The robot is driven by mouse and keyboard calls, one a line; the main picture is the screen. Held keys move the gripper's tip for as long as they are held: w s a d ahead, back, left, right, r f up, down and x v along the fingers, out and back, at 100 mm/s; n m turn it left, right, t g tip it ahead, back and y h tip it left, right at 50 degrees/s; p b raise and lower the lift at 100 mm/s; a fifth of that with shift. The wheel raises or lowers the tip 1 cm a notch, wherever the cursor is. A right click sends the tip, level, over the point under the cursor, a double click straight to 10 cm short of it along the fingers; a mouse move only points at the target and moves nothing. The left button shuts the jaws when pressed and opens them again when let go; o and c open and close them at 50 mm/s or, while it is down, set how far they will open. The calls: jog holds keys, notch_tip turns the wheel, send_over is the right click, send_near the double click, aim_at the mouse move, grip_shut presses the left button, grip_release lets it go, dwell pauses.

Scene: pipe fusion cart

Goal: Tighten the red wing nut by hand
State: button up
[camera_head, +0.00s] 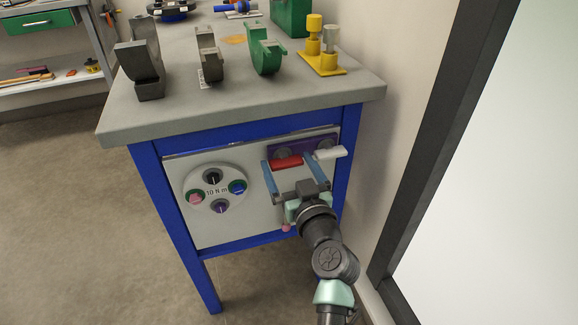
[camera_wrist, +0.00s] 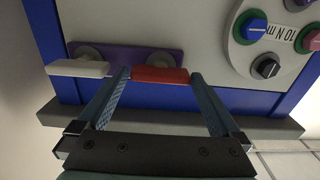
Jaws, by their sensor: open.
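The red wing nut (camera_head: 287,163) is on a purple plate (camera_head: 305,146) on the front panel of the cart. In the wrist view the red wing nut (camera_wrist: 160,75) lies roughly level, as a flat bar in front of a round grey boss. My gripper (camera_head: 290,164) is open, with one blue finger near each end of the red bar. In the wrist view my gripper (camera_wrist: 160,76) has its fingertips at the bar's two ends; I cannot tell whether they touch it. A white wing nut (camera_head: 331,153) is right beside it on the same plate, close to one finger.
A round dial plate (camera_head: 215,189) marked 10 N m, with several coloured knobs, is left of my gripper on the panel (camera_head: 245,217). A wall is close on the right.

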jog(key=shift+c, duration=0.3)
jog(key=c, duration=1)
jog(key=m, duration=0.8)
jog(key=shift+d, duration=0.1)
jog(key=m+p, duration=0.1)
jog(key=m, duration=0.4)
jog(key=shift+d+f, duration=0.1)
jog(key=m+p, duration=0.1)
jog(key=m, duration=0.3)
jog(key=shift+f, duration=0.1)
jog(key=shift+m, duration=0.3)
